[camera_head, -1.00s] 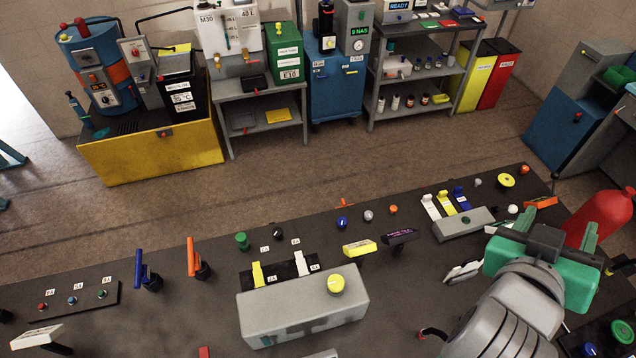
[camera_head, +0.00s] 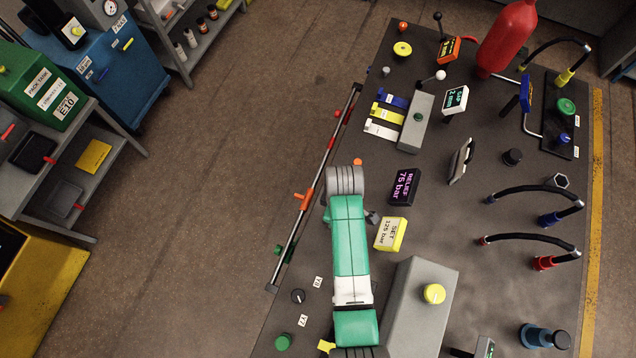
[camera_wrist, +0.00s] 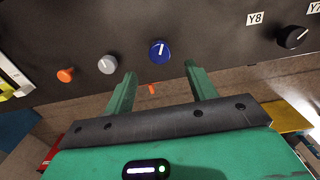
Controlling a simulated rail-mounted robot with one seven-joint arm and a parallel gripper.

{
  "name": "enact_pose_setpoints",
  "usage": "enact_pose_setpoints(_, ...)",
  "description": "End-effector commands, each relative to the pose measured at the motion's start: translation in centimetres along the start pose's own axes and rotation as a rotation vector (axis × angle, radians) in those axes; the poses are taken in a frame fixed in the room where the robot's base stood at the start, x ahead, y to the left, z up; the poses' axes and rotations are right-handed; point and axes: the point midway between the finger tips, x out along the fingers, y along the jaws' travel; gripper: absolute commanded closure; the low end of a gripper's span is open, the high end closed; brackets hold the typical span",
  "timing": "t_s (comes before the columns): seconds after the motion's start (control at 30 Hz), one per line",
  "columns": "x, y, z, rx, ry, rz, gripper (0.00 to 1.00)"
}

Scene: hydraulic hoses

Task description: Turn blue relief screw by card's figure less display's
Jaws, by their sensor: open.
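The blue relief screw (camera_wrist: 159,50) is a round knob with a white pointer mark, upper middle in the wrist view. My gripper (camera_wrist: 160,70) is open and empty, its two green fingers pointing toward the knob, which appears just beyond the gap between the tips. I cannot tell how far apart they are. In the head view my green arm lies over this edge of the bench and hides the gripper. The yellow card (camera_head: 390,234) reads "SET 125 bar". The dark display (camera_head: 404,188) reads "RELIEF 75 bar" in pink.
In the wrist view a grey knob (camera_wrist: 107,64) and an orange knob (camera_wrist: 66,75) sit left of the blue one; a black knob (camera_wrist: 293,37) is at right, by label Y8. A rail (camera_head: 318,190) runs along the bench edge. A grey box (camera_head: 420,310) stands beside my arm.

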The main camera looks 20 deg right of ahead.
Motion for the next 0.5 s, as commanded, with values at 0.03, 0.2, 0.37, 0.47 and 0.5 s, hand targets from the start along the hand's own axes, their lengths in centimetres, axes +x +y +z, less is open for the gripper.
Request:
enact_pose_setpoints(0.03, 0.5, 0.0, -0.1, -0.001, -0.001, -0.001, 0.44)
enact_pose_setpoints(0.2, 3.6, 0.0, -0.1, -0.001, 0.0, 0.0, 0.44)
enact_pose_setpoints(0.37, 6.3, 0.1, -0.1, -0.001, 0.001, 0.001, 0.44)
enact_pose_setpoints(0.47, 7.2, 0.1, -0.1, 0.0, 0.001, 0.002, 0.44)
enact_pose_setpoints(0.5, 7.4, 0.1, -0.1, 0.0, 0.001, 0.003, 0.44)
